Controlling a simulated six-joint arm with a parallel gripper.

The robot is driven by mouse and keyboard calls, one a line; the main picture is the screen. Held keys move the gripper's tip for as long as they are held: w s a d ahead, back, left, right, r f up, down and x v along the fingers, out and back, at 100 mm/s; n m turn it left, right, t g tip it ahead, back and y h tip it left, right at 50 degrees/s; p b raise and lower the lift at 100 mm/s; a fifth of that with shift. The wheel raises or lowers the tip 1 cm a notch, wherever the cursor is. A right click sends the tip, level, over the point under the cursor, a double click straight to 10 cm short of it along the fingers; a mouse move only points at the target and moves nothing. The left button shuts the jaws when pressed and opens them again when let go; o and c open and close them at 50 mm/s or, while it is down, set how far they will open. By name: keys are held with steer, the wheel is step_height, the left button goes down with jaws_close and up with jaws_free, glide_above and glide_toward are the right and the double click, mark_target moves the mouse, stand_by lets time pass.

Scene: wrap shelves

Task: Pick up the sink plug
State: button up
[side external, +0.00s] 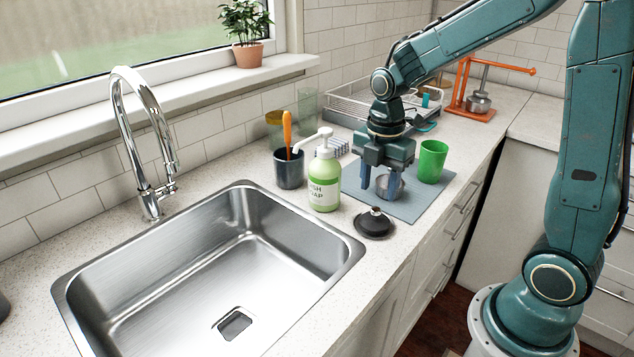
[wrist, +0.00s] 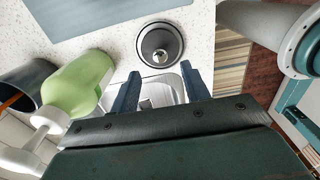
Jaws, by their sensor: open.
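The sink plug is a black round disc with a small metal knob on top. In the side view the sink plug (side external: 374,225) lies on the counter between the sink's right rim and the grey-blue mat. In the wrist view the plug (wrist: 160,44) lies just beyond the fingertips, centred between them and unobstructed. My gripper (side external: 382,186) points down above the mat, beyond the plug in the side view, and does not touch it. Its two fingers (wrist: 160,74) are spread apart with nothing held between them.
A green soap bottle (side external: 324,180) stands close left of the plug, by a dark cup (side external: 289,170) with an orange-handled tool. A grey bowl-like item (side external: 391,188) shows at my fingers. A green cup (side external: 432,161) stands on the mat (side external: 412,208). The sink (side external: 210,270) lies left.

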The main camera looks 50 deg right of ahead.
mark_target(376, 209)
steer(key=shift+f, duration=0.15)
steer(key=shift+f, duration=2.5)
jaws_close()
